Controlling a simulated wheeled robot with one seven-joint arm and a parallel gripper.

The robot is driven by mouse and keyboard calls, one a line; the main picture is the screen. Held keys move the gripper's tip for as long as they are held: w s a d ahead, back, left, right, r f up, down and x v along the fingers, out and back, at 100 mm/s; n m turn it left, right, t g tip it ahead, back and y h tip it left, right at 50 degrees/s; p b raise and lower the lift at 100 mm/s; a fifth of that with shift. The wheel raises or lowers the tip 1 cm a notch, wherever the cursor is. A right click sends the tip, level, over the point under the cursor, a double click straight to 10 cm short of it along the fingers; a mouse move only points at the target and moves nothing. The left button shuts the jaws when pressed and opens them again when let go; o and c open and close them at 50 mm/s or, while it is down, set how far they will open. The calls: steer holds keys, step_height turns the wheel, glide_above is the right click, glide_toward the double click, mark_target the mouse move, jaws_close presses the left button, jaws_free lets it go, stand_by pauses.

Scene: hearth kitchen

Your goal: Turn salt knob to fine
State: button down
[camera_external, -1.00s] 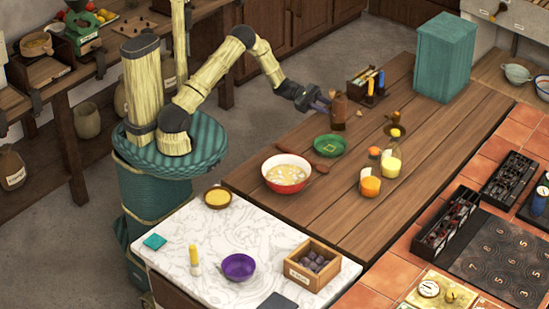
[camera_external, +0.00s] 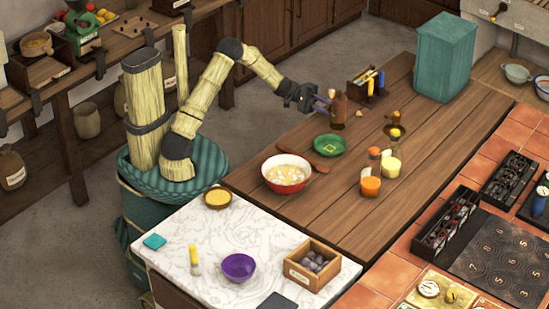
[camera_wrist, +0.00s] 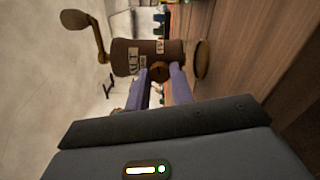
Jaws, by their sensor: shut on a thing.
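The brown salt mill (camera_external: 339,112) stands upright on the wooden table in the external view. In the wrist view, turned sideways, its body (camera_wrist: 122,54) carries a partly readable label ending in "ALT" and smaller pale labels. A crank (camera_wrist: 98,38) with a round handle is on its top end. The small round brown salt knob (camera_wrist: 159,72) is on the side of the body facing me. My gripper (camera_wrist: 161,78) has its purple fingers shut on the knob, one on each side. In the external view my gripper (camera_external: 324,103) reaches the mill from the left. I cannot read the knob's setting.
A dark box (camera_external: 358,92) with blue and yellow items stands behind the mill. The table's right part is clear.

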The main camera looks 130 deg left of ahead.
steer(key=shift+f+m+b, duration=0.25)
steer(key=shift+m+b, duration=0.85)
steer(key=shift+b, duration=0.15)
steer(key=shift+r+m+b, duration=0.1)
steer(key=shift+m+b, duration=0.3)
steer(key=shift+b, duration=0.05)
steer(key=shift+r, duration=0.1)
steer(key=c, duration=1.2)
jaws_free()
steer(key=shift+s, duration=0.15)
steer(key=s+p, duration=0.1)
steer(key=s, duration=1)
steer(key=shift+s+p, duration=0.35)
